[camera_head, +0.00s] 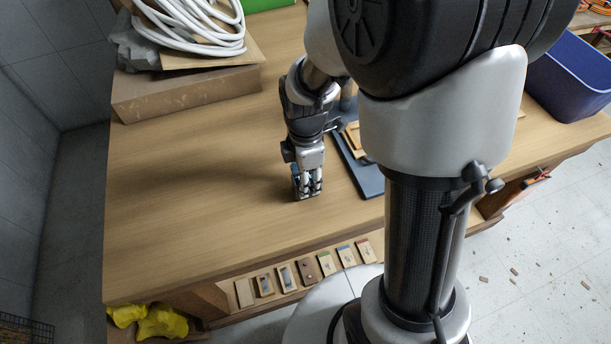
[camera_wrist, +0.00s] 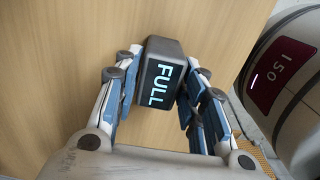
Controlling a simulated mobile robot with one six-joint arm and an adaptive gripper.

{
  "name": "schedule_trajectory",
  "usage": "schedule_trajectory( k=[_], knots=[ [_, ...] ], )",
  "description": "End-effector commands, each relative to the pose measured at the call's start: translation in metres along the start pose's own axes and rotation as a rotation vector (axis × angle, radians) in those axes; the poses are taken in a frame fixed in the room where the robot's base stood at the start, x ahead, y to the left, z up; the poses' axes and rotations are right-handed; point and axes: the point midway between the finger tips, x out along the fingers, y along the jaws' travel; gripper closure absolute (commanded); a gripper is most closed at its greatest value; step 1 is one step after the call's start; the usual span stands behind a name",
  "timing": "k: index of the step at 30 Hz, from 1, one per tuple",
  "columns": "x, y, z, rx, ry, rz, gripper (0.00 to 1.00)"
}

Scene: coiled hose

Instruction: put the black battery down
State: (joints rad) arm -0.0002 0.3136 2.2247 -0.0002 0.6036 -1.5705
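The black battery (camera_wrist: 160,79) is a dark block with a lit "FULL" on its face. In the wrist view it sits between the two fingers of my gripper (camera_wrist: 160,70), with a finger against each side. In the head view my gripper (camera_head: 307,190) points down, low over the wooden table (camera_head: 200,190), left of a dark blue tray. The battery is mostly hidden by the fingers there. I cannot tell whether its underside touches the table.
A dark blue tray (camera_head: 369,182) lies close to the right of my gripper. A cardboard box (camera_head: 185,95) and a coiled white hose (camera_head: 205,30) are at the back left. A blue bin (camera_head: 572,80) stands at the right. The table left of my gripper is clear.

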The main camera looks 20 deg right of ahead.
Motion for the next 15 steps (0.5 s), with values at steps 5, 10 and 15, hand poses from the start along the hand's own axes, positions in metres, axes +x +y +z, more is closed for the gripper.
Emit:
schedule_trajectory(
  k=[5, 10, 15],
  knots=[
    [-0.0003, 0.0000, 0.0000, 0.000, 0.000, 0.000, 0.48],
    [-0.0004, 0.0000, 0.0000, 0.000, 0.000, 0.000, 0.47],
    [-0.0021, 0.0001, 0.0000, 0.000, 0.000, 0.000, 0.47]
  ],
)
